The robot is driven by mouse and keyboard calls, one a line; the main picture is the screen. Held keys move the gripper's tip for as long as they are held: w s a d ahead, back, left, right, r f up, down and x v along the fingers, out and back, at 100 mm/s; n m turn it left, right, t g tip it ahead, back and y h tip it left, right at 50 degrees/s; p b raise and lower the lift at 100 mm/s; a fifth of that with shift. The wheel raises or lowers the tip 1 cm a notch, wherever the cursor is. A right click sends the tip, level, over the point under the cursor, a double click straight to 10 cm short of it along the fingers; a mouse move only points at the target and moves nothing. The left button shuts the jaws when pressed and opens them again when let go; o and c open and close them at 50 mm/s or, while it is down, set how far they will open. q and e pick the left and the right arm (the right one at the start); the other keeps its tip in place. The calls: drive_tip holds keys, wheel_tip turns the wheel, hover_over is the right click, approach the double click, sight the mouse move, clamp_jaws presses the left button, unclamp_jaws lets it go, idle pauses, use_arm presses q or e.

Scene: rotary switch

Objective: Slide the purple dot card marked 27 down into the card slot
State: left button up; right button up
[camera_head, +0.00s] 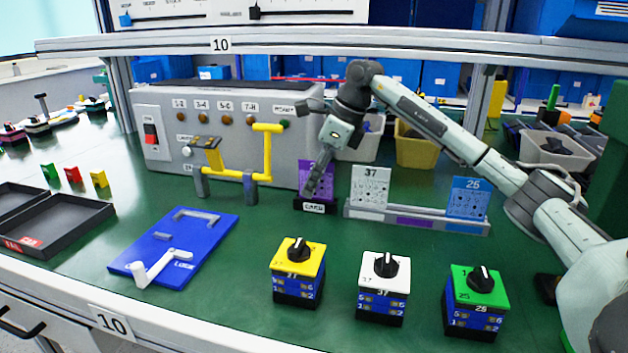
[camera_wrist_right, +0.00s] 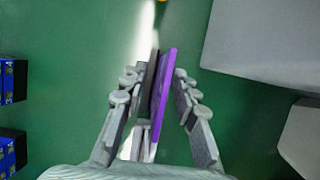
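The purple dot card (camera_head: 304,180) stands upright at the black card slot (camera_head: 314,207), which has a CARD label on its front. Its lower edge is at the slot's top; how deep it sits is hard to tell. My right gripper (camera_head: 320,177) is in front of the card and hides part of its face and number. In the right wrist view, the purple card (camera_wrist_right: 163,88) shows nearly edge-on between the fingers of the right gripper (camera_wrist_right: 160,82). The fingers are spread around it with narrow gaps beside it. My left gripper is out of view.
A grey rack (camera_head: 415,216) right of the slot holds a white card (camera_head: 370,188) and a blue card (camera_head: 468,198), with a bare space between. A grey console (camera_head: 235,125) with a yellow handle (camera_head: 268,150) stands behind. Switch boxes (camera_head: 298,262) line the front.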

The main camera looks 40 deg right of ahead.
drive_tip(key=v, duration=1.2)
drive_tip(key=shift+w, duration=0.1)
wheel_tip(320, 180, up, 9)
drive_tip(key=p, duration=0.4)
idle(0.6)
